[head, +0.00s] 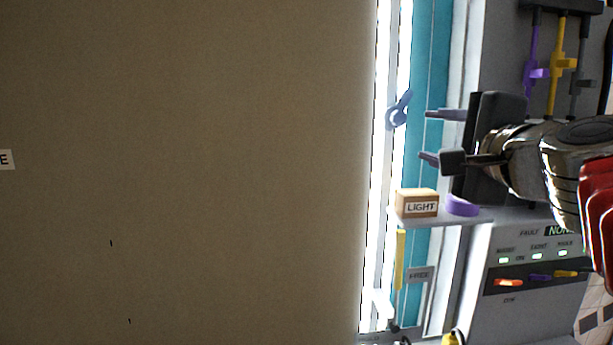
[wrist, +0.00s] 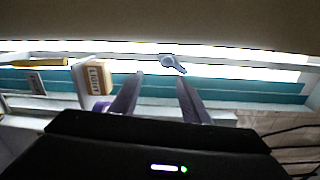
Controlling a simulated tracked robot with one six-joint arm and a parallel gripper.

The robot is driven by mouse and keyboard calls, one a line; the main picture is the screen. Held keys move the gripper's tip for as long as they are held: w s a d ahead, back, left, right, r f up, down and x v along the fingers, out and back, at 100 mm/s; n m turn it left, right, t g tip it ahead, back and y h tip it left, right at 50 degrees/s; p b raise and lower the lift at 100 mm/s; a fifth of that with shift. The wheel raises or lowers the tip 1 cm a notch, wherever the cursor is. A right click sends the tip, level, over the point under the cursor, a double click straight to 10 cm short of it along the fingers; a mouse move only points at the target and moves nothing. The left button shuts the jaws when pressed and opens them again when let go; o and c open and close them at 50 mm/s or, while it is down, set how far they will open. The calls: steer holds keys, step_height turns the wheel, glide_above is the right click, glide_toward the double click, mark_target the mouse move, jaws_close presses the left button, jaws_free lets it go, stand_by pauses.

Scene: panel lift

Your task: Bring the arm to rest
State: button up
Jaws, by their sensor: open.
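My gripper (head: 432,135) is at the right of the head view, its two fingers pointing left toward a teal and white upright strip (head: 432,60). In the wrist view my gripper (wrist: 160,82) has its fingers apart with nothing between them. A blue-grey handle with a ring (head: 398,110) is just beyond the fingertips, apart from them in the head view. The handle also shows in the wrist view (wrist: 173,64), above the gap between the fingertips.
A box marked LIGHT (head: 417,204) and a purple ring (head: 462,205) sit on a small shelf (head: 440,217) below my gripper. A large brown panel (head: 180,170) fills the left. A switch panel (head: 535,275) is at lower right. Coloured tools (head: 562,65) hang at upper right.

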steer(key=s+a+f+n+g, duration=0.25)
steer(key=f+n, duration=0.25)
steer(key=f, duration=0.6)
steer(key=s+a+f+n+g, duration=0.15)
steer(key=f+n+g, duration=0.25)
steer(key=f, duration=0.7)
steer(key=s+a+f+n+g, duration=0.2)
steer(key=s+f+n, duration=0.3)
steer(key=f, duration=0.4)
steer(key=s+a+f+n+g, duration=0.2)
steer(key=s+f+n+g, duration=0.1)
steer(key=s+f, duration=0.5)
steer(key=shift+s+a+f+n+h, duration=0.15)
steer(key=shift+a+f+n+h, duration=0.2)
steer(key=shift+f+n, duration=0.4)
steer(key=shift+r+g, duration=0.15)
steer(key=shift+g, duration=0.1)
steer(key=shift+c, duration=0.3)
